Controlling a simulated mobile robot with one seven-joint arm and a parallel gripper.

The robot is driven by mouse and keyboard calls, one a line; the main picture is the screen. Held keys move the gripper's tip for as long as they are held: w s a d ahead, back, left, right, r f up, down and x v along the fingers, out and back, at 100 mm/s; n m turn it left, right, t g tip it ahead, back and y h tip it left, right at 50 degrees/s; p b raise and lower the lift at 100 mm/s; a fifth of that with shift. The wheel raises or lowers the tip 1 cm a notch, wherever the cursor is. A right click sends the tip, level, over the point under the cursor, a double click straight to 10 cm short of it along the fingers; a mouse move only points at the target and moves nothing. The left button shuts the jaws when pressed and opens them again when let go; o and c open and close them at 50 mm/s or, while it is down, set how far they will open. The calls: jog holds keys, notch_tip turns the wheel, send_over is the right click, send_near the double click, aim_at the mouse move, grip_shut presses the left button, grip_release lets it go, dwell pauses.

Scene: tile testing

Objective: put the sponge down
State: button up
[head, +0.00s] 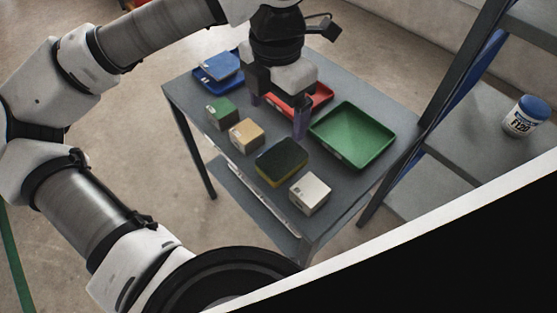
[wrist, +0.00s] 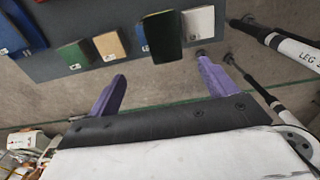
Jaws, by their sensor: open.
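A green block (head: 221,112), beige block (head: 245,136) and white block (head: 310,193) line the table's front. Behind are a blue tray (head: 203,82) holding a blue block, a red tray (head: 322,99) and an empty green tray (head: 378,128). A shelf with a jar (head: 525,116) stands right.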

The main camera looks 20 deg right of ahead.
notch_tip(320, 180, down, 7)
jog(key=shift+s+d+r, duration=0.1)
jog(key=shift+r, duration=0.1)
jog(key=f, duration=0.4)
jog(key=shift+s+d+p, duration=0.25)
jog(key=shift+d+p, duration=0.05)
jog(key=shift+f, duration=0.65)
jog(key=c, duration=1.2)
jog(key=shift+o, duration=0.2)
jog(key=shift+r, duration=0.1)
notch_tip(320, 180, up, 20)
